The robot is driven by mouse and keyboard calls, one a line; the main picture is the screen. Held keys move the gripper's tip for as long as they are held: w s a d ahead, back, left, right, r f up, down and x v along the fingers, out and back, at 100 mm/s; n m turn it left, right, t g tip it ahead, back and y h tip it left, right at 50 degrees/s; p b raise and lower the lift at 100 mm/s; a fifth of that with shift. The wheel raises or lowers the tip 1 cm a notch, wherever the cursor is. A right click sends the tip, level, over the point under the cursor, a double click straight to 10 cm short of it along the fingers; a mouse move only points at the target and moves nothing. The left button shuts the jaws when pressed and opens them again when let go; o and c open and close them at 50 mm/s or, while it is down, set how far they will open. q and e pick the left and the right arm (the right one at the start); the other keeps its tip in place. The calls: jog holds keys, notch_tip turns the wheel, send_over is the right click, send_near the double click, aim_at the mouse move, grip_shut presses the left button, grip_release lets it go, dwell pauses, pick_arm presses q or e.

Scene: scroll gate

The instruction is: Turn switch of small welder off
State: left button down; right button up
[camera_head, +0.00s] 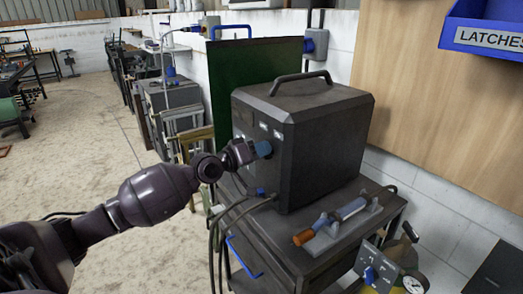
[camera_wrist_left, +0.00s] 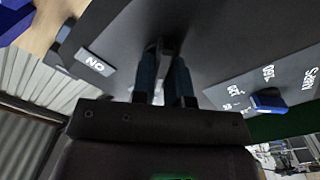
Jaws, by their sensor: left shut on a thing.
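The small welder is a dark grey box (camera_head: 320,130) with a carrying handle on top, standing on a black cart. My left gripper (camera_head: 263,149) is at its front face, coming from the left. In the left wrist view the two blue fingers (camera_wrist_left: 164,80) are shut on a thin grey switch lever (camera_wrist_left: 160,47) on the dark panel. The fingers hide much of the lever, so its exact setting is unclear. A label reading "ON" (camera_wrist_left: 95,63) shows upside down to the left of the fingers. My right gripper is not in view.
A blue knob (camera_wrist_left: 268,103) sits on a grey labelled plate right of the fingers. Cables hang from the welder's lower front. A green panel (camera_head: 233,75) stands behind the welder. Floor at left is open.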

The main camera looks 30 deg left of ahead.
pick_arm(q)
jog(key=c, duration=1.1)
grip_release()
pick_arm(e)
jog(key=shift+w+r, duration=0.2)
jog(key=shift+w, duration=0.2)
pick_arm(q)
jog(key=b+v, duration=0.3)
jog(key=v, duration=0.7)
jog(key=shift+s+a, duration=0.15)
jog(key=shift+s, duration=0.25)
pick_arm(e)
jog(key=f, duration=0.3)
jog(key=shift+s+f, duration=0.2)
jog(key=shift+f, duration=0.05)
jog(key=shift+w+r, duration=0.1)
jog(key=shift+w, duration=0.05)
